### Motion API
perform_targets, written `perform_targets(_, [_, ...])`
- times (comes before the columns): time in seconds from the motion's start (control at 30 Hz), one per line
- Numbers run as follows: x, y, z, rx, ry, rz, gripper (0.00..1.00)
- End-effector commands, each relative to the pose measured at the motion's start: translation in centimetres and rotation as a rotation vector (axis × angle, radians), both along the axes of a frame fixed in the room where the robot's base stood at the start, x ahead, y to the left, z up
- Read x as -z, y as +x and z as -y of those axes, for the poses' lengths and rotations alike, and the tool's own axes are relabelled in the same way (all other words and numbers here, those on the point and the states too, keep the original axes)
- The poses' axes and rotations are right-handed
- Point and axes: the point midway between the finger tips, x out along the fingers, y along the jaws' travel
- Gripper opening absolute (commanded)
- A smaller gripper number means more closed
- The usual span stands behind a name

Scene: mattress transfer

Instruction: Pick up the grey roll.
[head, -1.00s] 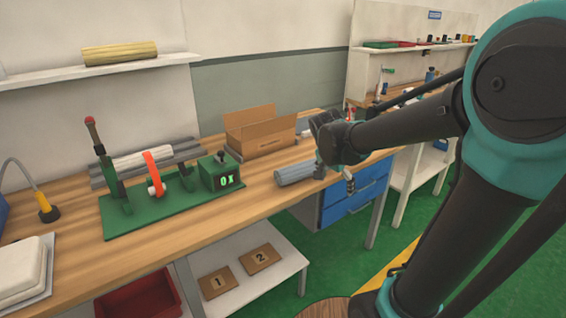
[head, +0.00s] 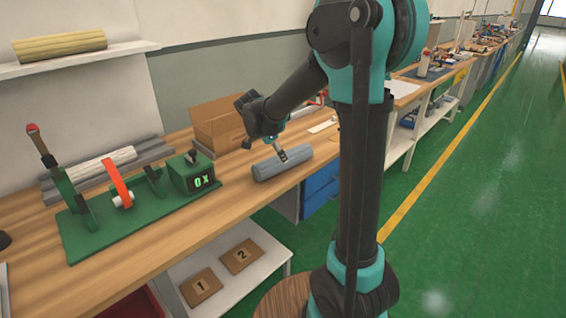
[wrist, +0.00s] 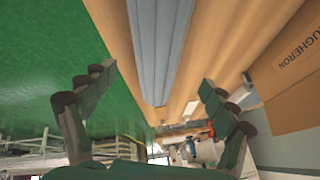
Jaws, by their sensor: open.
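The grey roll (head: 283,161) lies on the wooden workbench near its front edge, in front of the cardboard box. In the wrist view the grey roll (wrist: 158,45) runs lengthwise between the two fingers, with bench wood on both sides. My gripper (head: 281,152) is over the roll in the head view, and its near finger overlaps the roll there. In the wrist view my gripper (wrist: 155,80) is open, its fingers wide apart on either side of the roll. I cannot tell if a finger touches the roll.
The open cardboard box (head: 217,122) stands just behind the roll. A green fixture (head: 135,215) with a lit display is on the bench to the left. Boards marked 1 and 2 lie on the lower shelf (head: 265,265). Green floor (head: 470,230) is clear at right.

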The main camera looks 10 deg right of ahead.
Motion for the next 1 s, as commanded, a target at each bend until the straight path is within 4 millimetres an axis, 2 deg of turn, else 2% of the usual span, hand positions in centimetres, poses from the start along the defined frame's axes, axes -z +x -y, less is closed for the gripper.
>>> perform_targets(0.1, [1.5, 0.7, 0.7, 0.001, 0.0, -0.001, 0.86])
perform_targets(0.37, [2.9, 1.3, 1.3, 0.0, 0.0, -0.001, 0.86])
perform_targets(0.63, [6.1, 2.5, 2.7, 0.0, -0.001, 0.0, 0.86])
perform_targets(0.77, [6.8, 2.8, 3.0, 0.0, -0.001, 0.0, 0.86])
perform_targets(1.0, [6.8, 2.8, 3.0, -0.001, 0.0, 0.0, 0.84])
